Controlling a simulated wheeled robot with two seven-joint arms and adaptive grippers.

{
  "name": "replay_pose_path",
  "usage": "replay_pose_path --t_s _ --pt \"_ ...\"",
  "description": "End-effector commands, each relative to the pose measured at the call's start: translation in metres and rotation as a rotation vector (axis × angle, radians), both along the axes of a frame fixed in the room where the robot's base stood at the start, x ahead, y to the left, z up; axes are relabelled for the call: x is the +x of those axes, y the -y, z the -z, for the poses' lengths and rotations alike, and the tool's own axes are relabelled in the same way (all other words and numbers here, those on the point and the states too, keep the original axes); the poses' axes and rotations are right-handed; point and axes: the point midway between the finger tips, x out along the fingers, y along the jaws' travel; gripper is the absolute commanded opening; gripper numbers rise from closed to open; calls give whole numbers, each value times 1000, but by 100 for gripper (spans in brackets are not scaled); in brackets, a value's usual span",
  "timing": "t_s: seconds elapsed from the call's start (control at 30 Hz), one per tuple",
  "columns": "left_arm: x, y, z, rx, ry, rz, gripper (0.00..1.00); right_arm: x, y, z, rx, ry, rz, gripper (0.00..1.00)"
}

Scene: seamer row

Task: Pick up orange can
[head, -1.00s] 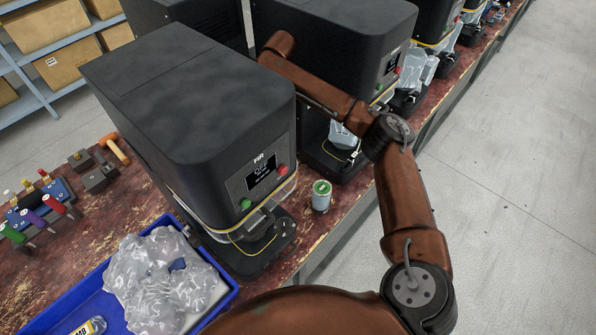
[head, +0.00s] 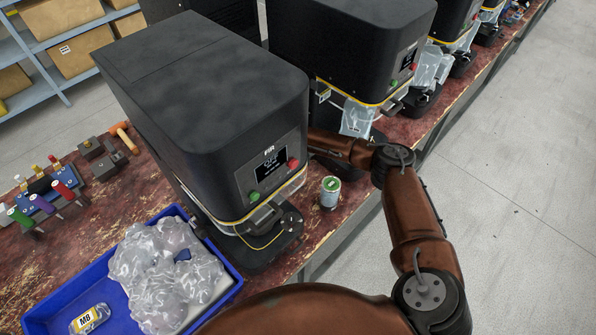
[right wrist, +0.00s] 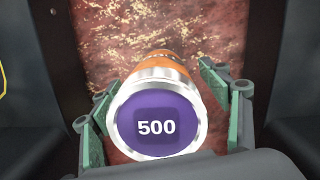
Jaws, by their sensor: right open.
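The orange can (right wrist: 157,108) shows in the right wrist view. Its round purple lid, marked 500, has a silver rim and faces the camera, with a strip of orange body behind it. My right gripper (right wrist: 156,84) is open, with green-padded fingers on either side of the can. I cannot tell whether either finger touches it. In the head view my right arm reaches behind the nearest black seamer, which hides the gripper and the orange can. My left gripper is not in view.
The black seamer (head: 205,95) stands on the worn red bench. A pale can with a green lid (head: 330,191) stands at its right. A blue tray (head: 62,302) holds clear bags and an M8 packet. More seamers line the bench behind.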

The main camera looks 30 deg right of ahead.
Motion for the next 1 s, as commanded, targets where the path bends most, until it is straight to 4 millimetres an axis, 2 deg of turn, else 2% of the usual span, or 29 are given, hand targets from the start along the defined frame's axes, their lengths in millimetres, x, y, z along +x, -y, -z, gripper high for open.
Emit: replay_pose_path --t_s 0.03,0.13,0.37,1.0 --pt "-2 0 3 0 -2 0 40 -1 1 11 -2 -3 1 70" --pt "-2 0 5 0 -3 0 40 -2 2 21 -2 -1 1 70" --pt "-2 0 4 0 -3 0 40 -2 2 23 0 1 0 70" --pt "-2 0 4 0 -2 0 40 -2 2 23 -1 1 0 27"
